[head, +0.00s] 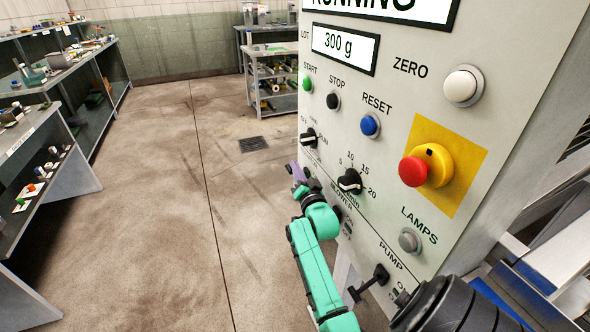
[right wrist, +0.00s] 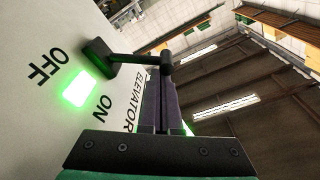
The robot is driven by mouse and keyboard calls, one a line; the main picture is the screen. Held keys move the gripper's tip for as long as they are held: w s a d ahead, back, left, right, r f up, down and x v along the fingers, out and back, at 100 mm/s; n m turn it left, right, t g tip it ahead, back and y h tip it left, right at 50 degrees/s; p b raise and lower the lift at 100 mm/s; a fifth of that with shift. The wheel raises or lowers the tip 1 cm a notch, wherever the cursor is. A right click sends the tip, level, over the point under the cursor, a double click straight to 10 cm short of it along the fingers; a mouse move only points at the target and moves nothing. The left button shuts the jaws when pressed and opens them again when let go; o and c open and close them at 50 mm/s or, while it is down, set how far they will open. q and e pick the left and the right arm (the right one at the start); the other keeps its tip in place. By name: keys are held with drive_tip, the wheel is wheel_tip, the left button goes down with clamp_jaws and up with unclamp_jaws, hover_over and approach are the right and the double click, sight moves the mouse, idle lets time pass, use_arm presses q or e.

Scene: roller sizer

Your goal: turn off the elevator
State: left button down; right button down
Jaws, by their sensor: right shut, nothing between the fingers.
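The elevator switch (right wrist: 125,59) shows in the right wrist view as a black lever standing out from a pale panel, with a thicker end over its rod. The words OFF, ON and ELEVATOR are printed beside it, and a green lamp (right wrist: 76,90) between OFF and ON is lit. My right gripper (right wrist: 163,82) is shut and empty, its purple fingertips right by the lever's outer end; I cannot tell if they touch. In the head view my right gripper (head: 297,171) is at the control panel's left edge. I cannot make out the elevator switch there. My left gripper is not in view.
The control panel (head: 395,90) carries a RUNNING display, a 300 g display, several buttons, dials and a red emergency stop (head: 414,171). A black pump lever (head: 371,281) sticks out below. Shelves (head: 95,75) stand at left, a cart (head: 272,85) at the back. The middle floor is clear.

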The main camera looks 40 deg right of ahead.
drive_tip(key=n, duration=0.1)
drive_tip(key=a+f+n+b, duration=0.1)
drive_tip(key=n, duration=0.1)
drive_tip(key=f+n, duration=0.1)
drive_tip(key=shift+w+a+f+n+y, duration=0.2)
drive_tip(key=shift+w+a+n+y, duration=0.1)
drive_tip(key=shift+y, duration=0.1)
drive_tip(key=shift+n, duration=0.4)
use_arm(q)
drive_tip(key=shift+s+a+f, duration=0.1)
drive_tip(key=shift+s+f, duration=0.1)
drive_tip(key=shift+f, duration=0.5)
use_arm(e)
drive_tip(key=shift+r, duration=0.1)
drive_tip(key=shift+r, duration=0.1)
